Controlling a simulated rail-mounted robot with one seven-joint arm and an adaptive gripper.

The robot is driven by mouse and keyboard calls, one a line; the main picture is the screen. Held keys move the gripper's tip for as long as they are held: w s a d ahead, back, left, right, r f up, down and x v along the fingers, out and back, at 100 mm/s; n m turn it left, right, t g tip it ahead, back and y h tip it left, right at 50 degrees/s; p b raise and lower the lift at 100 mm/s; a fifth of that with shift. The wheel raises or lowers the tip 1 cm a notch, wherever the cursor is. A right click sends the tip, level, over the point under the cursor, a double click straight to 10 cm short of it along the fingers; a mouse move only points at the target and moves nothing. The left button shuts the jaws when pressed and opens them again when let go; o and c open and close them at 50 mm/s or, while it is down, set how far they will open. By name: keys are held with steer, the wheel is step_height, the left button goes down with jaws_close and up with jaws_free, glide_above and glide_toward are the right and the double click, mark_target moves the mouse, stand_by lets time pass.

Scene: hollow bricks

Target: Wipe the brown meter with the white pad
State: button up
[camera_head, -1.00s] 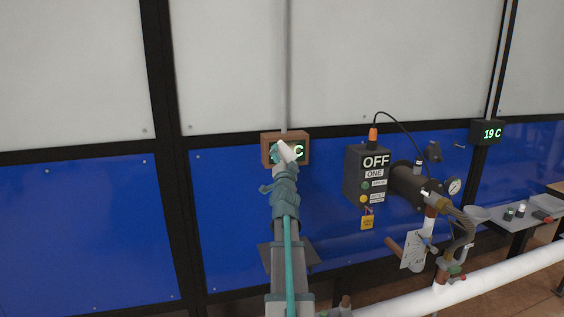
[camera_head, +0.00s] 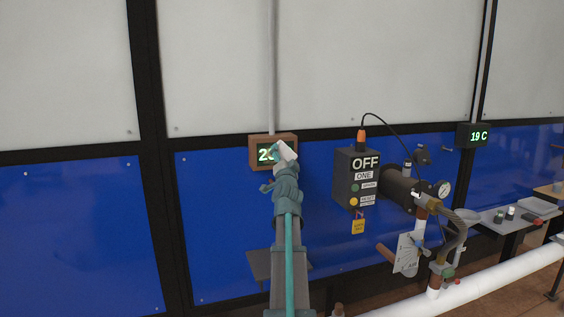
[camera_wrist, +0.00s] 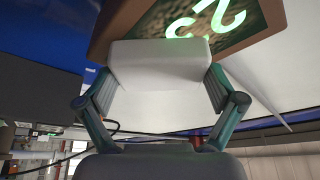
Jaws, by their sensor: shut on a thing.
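The brown meter (camera_head: 258,139) hangs on the wall at a grey vertical pipe. Its screen shows green digits starting with 2; my gripper and the pad hide the right part. In the wrist view the meter's brown frame (camera_wrist: 118,27) and digits show upside down behind the pad. My gripper (camera_head: 284,160) is shut on the white pad (camera_head: 286,149). In the wrist view the pad (camera_wrist: 160,68) sits between the two teal fingers, over the meter's edge. I cannot tell whether the pad touches the screen. The screen looks speckled brown in the wrist view.
A dark OFF box (camera_head: 356,178) with an orange plug and black cable stands right of my arm. Beside it are a gauge (camera_head: 443,189), hoses and a white pipe (camera_head: 500,274). A second meter (camera_head: 473,135) reads 19 C. The blue wall at left is clear.

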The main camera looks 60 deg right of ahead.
mark_target(293, 155)
steer(key=shift+s+d+f+b, duration=0.1)
steer(key=shift+s+d+b, duration=0.45)
steer(key=shift+b, duration=0.5)
steer(key=shift+s+d+f+b, duration=0.1)
steer(key=shift+s+d+b, duration=0.2)
steer(key=shift+d+b, duration=0.55)
steer(key=shift+s+r+b, duration=0.1)
steer(key=shift+s+b, duration=0.2)
steer(key=shift+b, duration=0.3)
steer(key=shift+a+r+p, duration=0.1)
steer(key=shift+a+p, duration=0.05)
steer(key=shift+p, duration=0.15)
steer(key=shift+w+a+r+p, duration=0.15)
steer(key=shift+w+a+p, duration=0.35)
steer(key=shift+p, duration=0.5)
steer(key=w+a+p, duration=0.1)
steer(key=a+p, duration=0.1)
steer(key=p, duration=0.1)
steer(key=shift+w+p, duration=0.35)
steer(key=shift+p, duration=0.05)
steer(key=shift+w+a+p, duration=1.25)
steer(key=shift+a+p, duration=0.3)
steer(key=shift+p, duration=1.75)
